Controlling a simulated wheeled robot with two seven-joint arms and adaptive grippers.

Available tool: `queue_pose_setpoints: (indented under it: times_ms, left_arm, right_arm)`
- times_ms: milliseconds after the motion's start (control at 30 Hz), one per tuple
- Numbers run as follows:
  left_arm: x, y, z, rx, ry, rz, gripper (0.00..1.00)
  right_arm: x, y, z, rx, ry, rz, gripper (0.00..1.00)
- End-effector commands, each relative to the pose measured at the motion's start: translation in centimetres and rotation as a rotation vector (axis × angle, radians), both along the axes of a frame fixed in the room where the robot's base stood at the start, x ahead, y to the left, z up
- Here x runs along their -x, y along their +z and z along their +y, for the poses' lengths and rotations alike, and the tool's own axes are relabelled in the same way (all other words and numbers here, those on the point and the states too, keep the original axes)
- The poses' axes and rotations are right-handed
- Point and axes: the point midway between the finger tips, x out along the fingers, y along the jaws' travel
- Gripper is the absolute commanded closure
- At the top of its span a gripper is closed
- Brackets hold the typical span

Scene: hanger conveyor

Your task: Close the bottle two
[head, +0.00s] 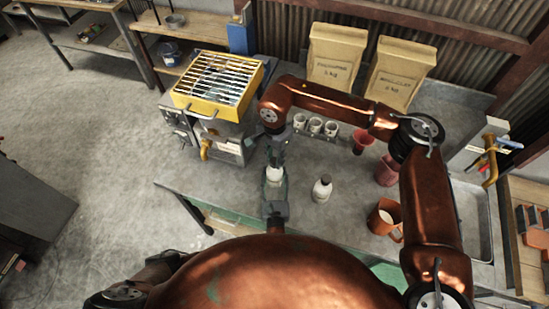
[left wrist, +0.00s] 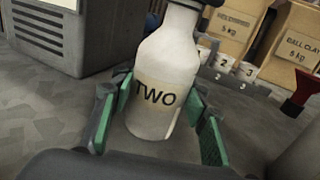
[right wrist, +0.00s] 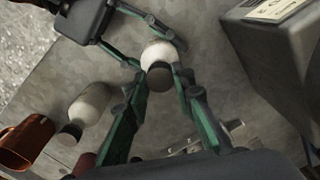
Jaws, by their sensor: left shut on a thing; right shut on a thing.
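Bottle two (head: 274,174) is white, stands upright on the table and has its "TWO" label facing the left wrist camera (left wrist: 157,95). My left gripper (left wrist: 160,108) is shut around its body from the near side. My right gripper (head: 277,155) reaches down from above and is shut on a dark cap (right wrist: 158,76) at the bottle's mouth. In the right wrist view the white shoulder of bottle two (right wrist: 163,50) shows behind the cap. Whether the cap is seated on the neck or just above it I cannot tell; the left wrist view cuts off the top.
Another white bottle (head: 322,189) with a dark cap stands to the right. A yellow-topped machine (head: 215,90) stands at the left. Bare table (head: 215,185) lies left of bottle two.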

Motion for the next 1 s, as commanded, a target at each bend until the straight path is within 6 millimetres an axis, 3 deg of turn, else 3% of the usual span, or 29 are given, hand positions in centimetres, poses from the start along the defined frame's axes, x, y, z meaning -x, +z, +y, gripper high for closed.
queue_pose_setpoints:
  times_ms: [167, 800, 933, 1000]
  left_arm:
    - [-0.02, 0.02, 0.03, 0.000, 0.001, 0.000, 1.00]
    - [-0.03, 0.02, 0.04, 0.000, 0.001, 0.000, 1.00]
    - [-0.03, 0.02, 0.03, 0.000, 0.001, 0.000, 1.00]
    - [-0.03, 0.02, 0.03, 0.000, 0.001, 0.000, 1.00]
  right_arm:
    - [0.01, 0.00, -0.02, 0.001, -0.090, 0.001, 1.00]
    - [-0.08, -0.07, 0.06, 0.000, -1.348, 0.002, 1.00]
    - [-0.09, -0.09, 0.06, 0.000, -1.555, 0.003, 1.00]
    - [-0.10, -0.09, 0.07, 0.000, -1.568, 0.003, 1.00]
